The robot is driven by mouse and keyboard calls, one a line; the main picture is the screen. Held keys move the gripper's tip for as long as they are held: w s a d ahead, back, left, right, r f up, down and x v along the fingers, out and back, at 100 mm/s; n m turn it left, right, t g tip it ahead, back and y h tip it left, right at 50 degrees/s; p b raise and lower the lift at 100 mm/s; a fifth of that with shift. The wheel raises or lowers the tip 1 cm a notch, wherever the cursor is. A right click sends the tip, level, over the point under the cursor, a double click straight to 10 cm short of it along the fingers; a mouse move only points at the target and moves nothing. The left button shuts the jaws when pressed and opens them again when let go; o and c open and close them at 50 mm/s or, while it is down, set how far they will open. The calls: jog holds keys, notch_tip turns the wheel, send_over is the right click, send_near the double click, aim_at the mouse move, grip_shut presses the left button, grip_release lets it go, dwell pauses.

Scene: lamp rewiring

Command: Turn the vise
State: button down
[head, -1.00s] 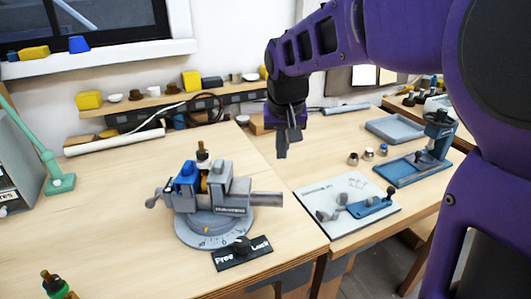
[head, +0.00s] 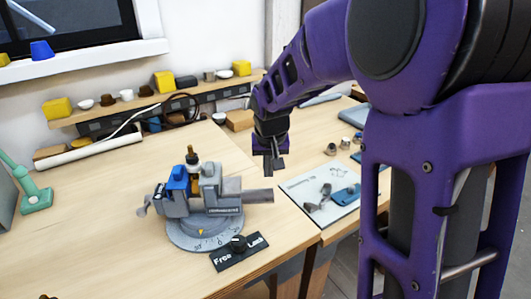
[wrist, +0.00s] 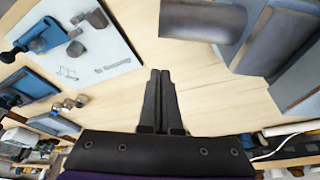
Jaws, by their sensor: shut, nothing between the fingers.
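The grey vise (head: 210,206) stands on a round dial base (head: 205,235) with degree marks on the left bench. Its jaws hold a blue block (head: 177,178) and an upright brass and black part (head: 193,158). A bar sticks out to the right. A black plate (head: 239,253) marked "Free" and "Lock" with a knob lies in front of the base. My gripper (head: 273,164) is shut and empty, pointing down above and to the right of the vise bar. In the wrist view, the shut fingers (wrist: 160,85) hang over bare wood, and part of the vise (wrist: 262,40) shows at upper right.
A white sheet (head: 325,192) with blue and grey tools lies to the right. Small cups (head: 345,143) stand behind it. A green lamp base (head: 36,198) is at far left. A shelf (head: 140,105) with blocks and bowls runs along the back.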

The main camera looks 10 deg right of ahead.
jog(key=shift+x, duration=1.15)
jog(key=s, duration=0.3)
jog(key=shift+a+r, duration=0.1)
jog(key=shift+r, duration=0.2)
jog(key=shift+s, duration=0.45)
jog(key=shift+s+b, duration=0.3)
jog(key=shift+s, duration=0.15)
jog(key=shift+s+r, duration=0.1)
jog(key=shift+s, duration=0.1)
